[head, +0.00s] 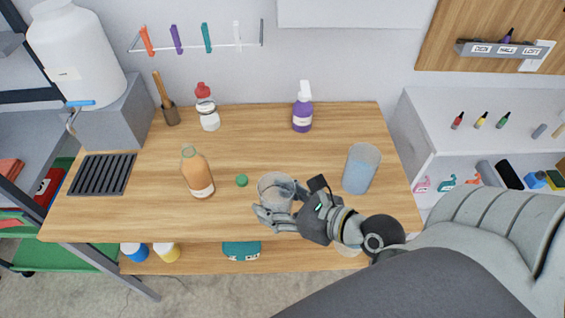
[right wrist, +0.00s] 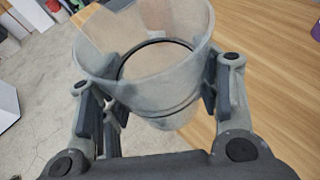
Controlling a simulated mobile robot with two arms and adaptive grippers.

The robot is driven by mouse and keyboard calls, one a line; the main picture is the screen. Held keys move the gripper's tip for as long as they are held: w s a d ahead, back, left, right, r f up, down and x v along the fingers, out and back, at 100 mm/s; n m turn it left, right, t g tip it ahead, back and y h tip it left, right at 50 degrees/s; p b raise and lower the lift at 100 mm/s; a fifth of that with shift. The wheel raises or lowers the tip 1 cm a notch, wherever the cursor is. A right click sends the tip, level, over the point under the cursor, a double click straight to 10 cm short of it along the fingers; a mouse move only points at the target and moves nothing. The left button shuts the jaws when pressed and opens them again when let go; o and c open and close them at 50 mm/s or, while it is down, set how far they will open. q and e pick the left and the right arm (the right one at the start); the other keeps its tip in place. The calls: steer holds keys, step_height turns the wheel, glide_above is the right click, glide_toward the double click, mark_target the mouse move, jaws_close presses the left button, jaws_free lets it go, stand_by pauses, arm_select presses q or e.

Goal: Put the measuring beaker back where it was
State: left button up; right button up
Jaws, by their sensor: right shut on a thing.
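The measuring beaker (head: 273,187) is a clear, empty-looking cup near the front middle of the wooden table. My right gripper (head: 282,204) is shut on its side, reaching in from the right. In the right wrist view the beaker (right wrist: 155,75) stands between the two fingers, its wide mouth open and a dark ring showing inside. It looks about upright. I cannot tell whether its base touches the table. My left gripper is not in view.
On the table (head: 150,215) are an orange bottle (head: 197,172), a green cap (head: 241,180), a blue-tinted container (head: 360,168), a purple spray bottle (head: 302,110), a red-topped jar (head: 207,108) and a dark rack (head: 102,174). The table's middle back is clear.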

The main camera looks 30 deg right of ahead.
mark_target(279, 190)
steer(key=w+d+f+b, duration=0.1)
steer(key=w+b, duration=0.1)
steer(key=w+d+f+b, duration=0.2)
steer(key=b, duration=0.1)
steer(key=w+d+f+b, duration=0.2)
steer(key=f+b, duration=0.1)
steer(key=w+d+f+b, duration=0.2)
steer(key=w+d+b, duration=0.1)
steer(key=b, duration=0.1)
steer(key=shift+w+d+f, duration=0.15)
steer(key=shift+w+f, duration=0.15)
steer(key=shift+f, duration=0.1)
steer(key=shift+w+d+f, duration=0.25)
steer(key=shift+f, duration=0.25)
step_height(279, 190, down, 3)
steer(key=shift+f, duration=0.15)
steer(key=o, duration=1.1)
